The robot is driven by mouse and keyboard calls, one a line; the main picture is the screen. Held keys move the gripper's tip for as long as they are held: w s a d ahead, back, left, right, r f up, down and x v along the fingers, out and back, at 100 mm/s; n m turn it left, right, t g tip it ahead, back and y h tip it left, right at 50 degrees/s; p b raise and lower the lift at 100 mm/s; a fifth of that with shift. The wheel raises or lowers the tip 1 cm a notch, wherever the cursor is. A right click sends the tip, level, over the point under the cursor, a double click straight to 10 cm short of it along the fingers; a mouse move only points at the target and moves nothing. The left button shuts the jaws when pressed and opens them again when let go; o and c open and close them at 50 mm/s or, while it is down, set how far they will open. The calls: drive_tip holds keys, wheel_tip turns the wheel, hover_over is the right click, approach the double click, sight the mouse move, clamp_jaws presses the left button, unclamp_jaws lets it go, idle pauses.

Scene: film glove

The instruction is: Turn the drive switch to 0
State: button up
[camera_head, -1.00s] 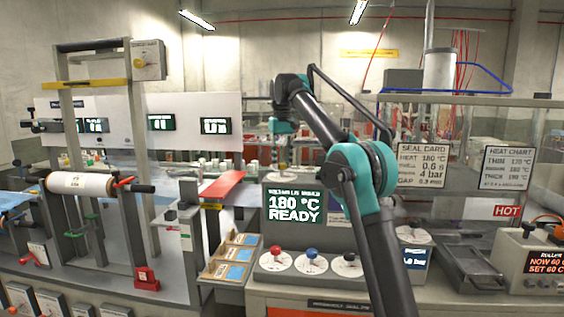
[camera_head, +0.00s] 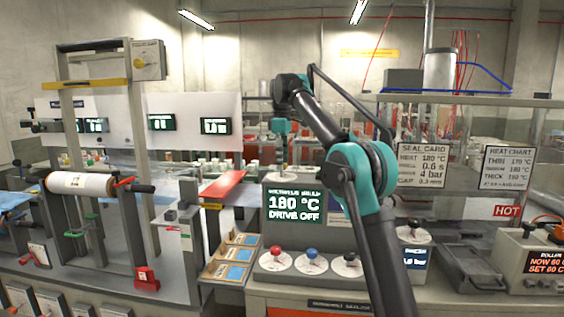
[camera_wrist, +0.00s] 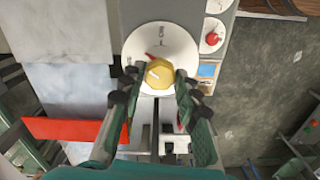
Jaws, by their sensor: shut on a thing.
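The drive switch is a yellow knob (camera_wrist: 160,74) on a round white dial (camera_wrist: 178,42) in the wrist view. My gripper (camera_wrist: 161,78) has one finger on each side of the knob and is shut on it. A red pointer on the dial lies up and left of the knob, away from the "ON" lettering at the top. I cannot clearly read the mark it points at. The display (camera_head: 294,207) reads "180 °C DRIVE OFF".
Red (camera_head: 275,252), blue (camera_head: 312,253) and black (camera_head: 350,258) knobs sit on the sloped front panel. A red plate (camera_head: 222,184) lies left of the display; it also shows at left in the wrist view (camera_wrist: 70,130). A tray of cards (camera_head: 232,262) stands in front.

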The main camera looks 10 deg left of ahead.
drive_tip(key=n, duration=0.7)
idle(0.6)
drive_tip(key=o, duration=1.2)
drive_tip(key=shift+c, duration=0.2)
